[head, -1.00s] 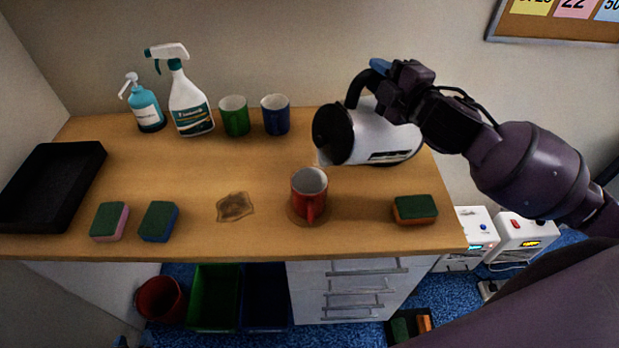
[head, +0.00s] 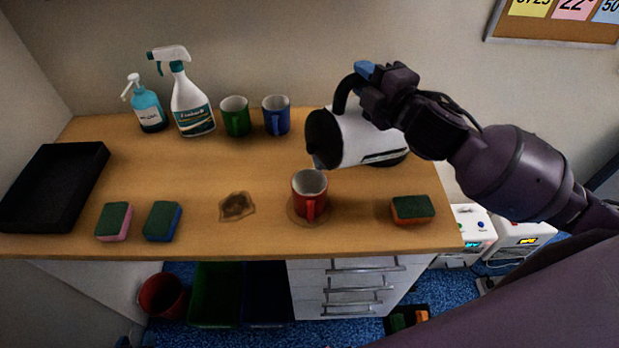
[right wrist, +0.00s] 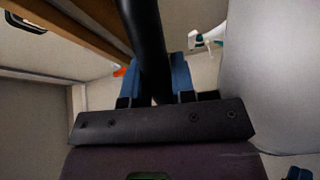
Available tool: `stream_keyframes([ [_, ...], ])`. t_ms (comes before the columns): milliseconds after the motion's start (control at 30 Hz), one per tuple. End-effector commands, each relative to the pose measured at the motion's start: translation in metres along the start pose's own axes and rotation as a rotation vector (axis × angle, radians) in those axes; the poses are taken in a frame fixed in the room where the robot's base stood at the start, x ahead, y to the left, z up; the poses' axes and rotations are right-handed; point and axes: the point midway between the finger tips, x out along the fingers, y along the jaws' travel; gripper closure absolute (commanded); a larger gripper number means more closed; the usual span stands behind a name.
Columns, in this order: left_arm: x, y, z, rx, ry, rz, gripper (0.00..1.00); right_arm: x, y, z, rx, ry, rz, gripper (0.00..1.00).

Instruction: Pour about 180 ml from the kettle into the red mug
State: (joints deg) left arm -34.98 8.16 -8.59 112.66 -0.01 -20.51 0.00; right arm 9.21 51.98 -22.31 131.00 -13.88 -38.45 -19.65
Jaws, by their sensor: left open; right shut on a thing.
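The kettle (head: 372,138), white with a black lid and black handle, is held in the air above the right part of the table. It is tipped, with its lid end facing left and its spout end low, just above and behind the red mug (head: 310,200). The mug stands upright on a round coaster (head: 293,212), its pale inside partly visible. I cannot make out a stream or the level in the mug. My right gripper (head: 364,80) is shut on the kettle's handle; the right wrist view shows blue fingers around the black handle (right wrist: 143,40). My left gripper is not in view.
A green mug (head: 236,118), a blue mug (head: 276,116), a spray bottle (head: 190,105) and a pump bottle (head: 148,108) stand at the back. A black tray (head: 50,190) and two sponges lie left. Another sponge (head: 412,209) lies right of the red mug. A brown stain (head: 237,206) marks the table.

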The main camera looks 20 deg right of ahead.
Motion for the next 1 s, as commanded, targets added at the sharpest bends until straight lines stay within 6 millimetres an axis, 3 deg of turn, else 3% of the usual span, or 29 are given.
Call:
stream_keyframes([
  [433, -0.0054, -0.0004, -0.0001, -0.002, -0.014, 0.000, 0.57, 0.0003, 0.0072, -0.0125, -0.062, 0.002, 0.007, 1.00],
  [1000, -0.0065, -0.0004, -0.0009, -0.003, -0.013, -0.001, 0.57, 0.0006, 0.0076, -0.0116, -0.074, 0.002, 0.007, 1.00],
])
